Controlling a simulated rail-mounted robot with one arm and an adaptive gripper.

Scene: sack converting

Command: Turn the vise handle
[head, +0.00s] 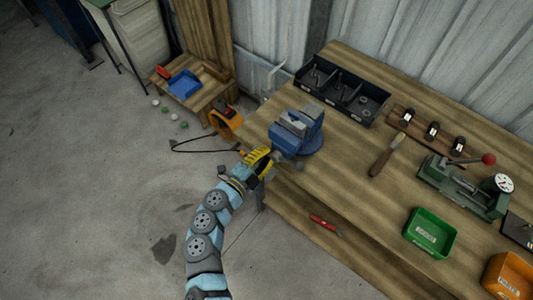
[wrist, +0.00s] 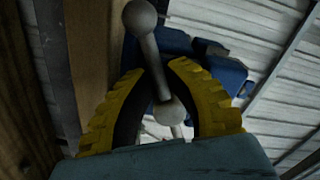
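The blue vise (head: 296,132) is mounted at the left end of the workbench. Its jaws show on top, and its body also shows behind the fingers in the wrist view (wrist: 222,70). The grey vise handle (wrist: 155,66), a bar with a ball at each end, runs upright and slightly tilted between my fingers in the wrist view. My gripper (head: 264,161), with yellow fingers and dark inner pads, is at the vise's front left. Its fingers stand on both sides of the bar, with narrow gaps apparent, so it looks open around the handle. Contact is hard to judge.
The workbench (head: 345,165) carries a black divided tray (head: 341,90), a wooden-handled tool (head: 386,157), a green fixture (head: 462,187), a green bin (head: 430,232) and an orange bin (head: 510,277). The floor at left is mostly clear.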

